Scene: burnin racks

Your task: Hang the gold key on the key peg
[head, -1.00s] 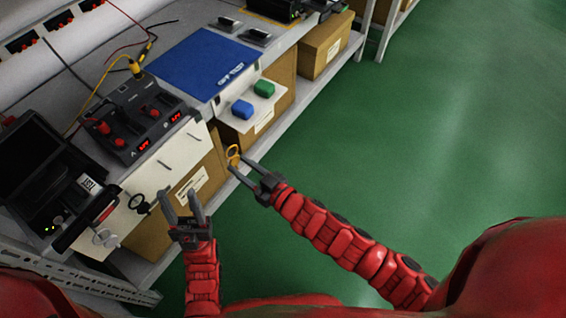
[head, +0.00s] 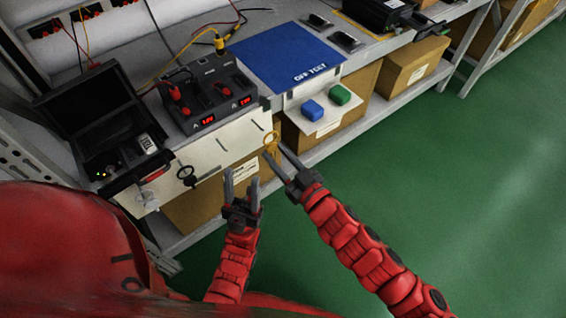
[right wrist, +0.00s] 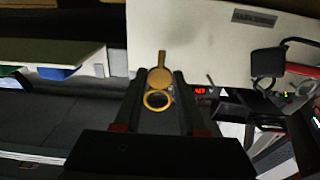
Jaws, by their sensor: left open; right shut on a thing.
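The gold key (head: 270,138) shows its ring upward in the head view. My right gripper (head: 284,160) is shut on it, in front of the white panel (head: 205,152) on the bench front. In the right wrist view the gold key (right wrist: 158,78) sits between the two fingers. Thin dark pegs (head: 222,144) stick out of the panel, and I cannot tell which is the key peg. One peg (right wrist: 211,80) shows just right of the key in the right wrist view, apart from it. My left gripper (head: 241,188) is open and empty below the panel.
A power supply (head: 205,95) stands above the panel. Cardboard boxes (head: 410,65) fill the lower shelf.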

